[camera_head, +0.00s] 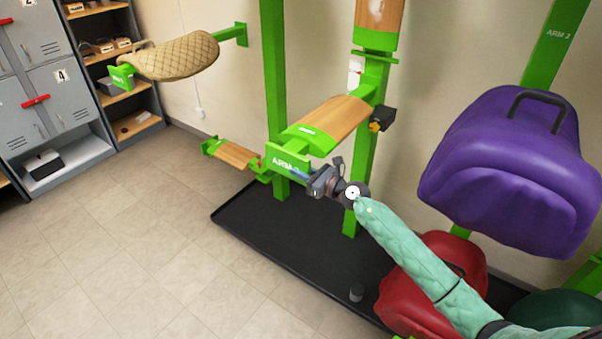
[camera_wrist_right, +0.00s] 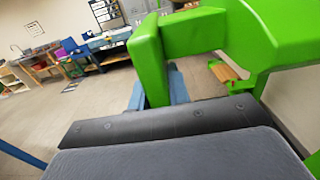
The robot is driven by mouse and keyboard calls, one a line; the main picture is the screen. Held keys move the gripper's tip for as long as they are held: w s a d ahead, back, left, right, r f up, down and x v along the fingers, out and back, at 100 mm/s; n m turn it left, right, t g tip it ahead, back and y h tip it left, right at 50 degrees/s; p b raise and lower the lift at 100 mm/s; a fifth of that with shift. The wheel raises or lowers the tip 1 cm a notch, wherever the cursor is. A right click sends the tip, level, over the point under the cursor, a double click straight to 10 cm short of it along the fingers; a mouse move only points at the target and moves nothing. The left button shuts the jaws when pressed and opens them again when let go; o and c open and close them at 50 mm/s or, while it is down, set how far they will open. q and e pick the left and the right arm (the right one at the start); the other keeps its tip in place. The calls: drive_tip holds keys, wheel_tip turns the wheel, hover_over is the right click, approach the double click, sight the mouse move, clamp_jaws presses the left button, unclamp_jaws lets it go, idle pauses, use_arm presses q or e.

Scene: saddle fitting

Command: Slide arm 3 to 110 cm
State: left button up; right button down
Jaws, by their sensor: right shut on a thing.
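A green saddle arm with a wooden top (camera_head: 335,115) stands out from a green post (camera_head: 367,150) in the middle of the head view. Its front plate reads "ARM", and the number after it is hidden or too small to read. My right gripper (camera_head: 301,174) is at this front plate, shut on the arm's green front part. In the right wrist view, the green bracket (camera_wrist_right: 150,65) stands between the bluish fingers, partly hiding them. My left gripper is not in view. No height scale is readable.
A purple saddle (camera_head: 510,170) hangs at right, with a red saddle (camera_head: 415,295) below it. A tan quilted pad (camera_head: 175,57) rests on an arm at upper left. A lower wooden-topped arm (camera_head: 235,155) is at left. A black mat (camera_head: 265,240) lies below; the tiled floor is clear.

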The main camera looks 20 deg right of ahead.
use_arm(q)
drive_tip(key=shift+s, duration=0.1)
use_arm(e)
drive_tip(key=c, duration=1.3)
unclamp_jaws()
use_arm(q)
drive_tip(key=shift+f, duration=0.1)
use_arm(e)
drive_tip(key=shift+d+f, duration=0.1)
drive_tip(key=shift+s+d, duration=0.1)
drive_tip(key=shift+s, duration=0.1)
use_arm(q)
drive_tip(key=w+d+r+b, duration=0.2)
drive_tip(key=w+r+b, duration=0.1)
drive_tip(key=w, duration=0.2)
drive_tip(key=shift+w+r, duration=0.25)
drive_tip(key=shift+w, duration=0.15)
use_arm(e)
drive_tip(key=shift+v, duration=3.65)
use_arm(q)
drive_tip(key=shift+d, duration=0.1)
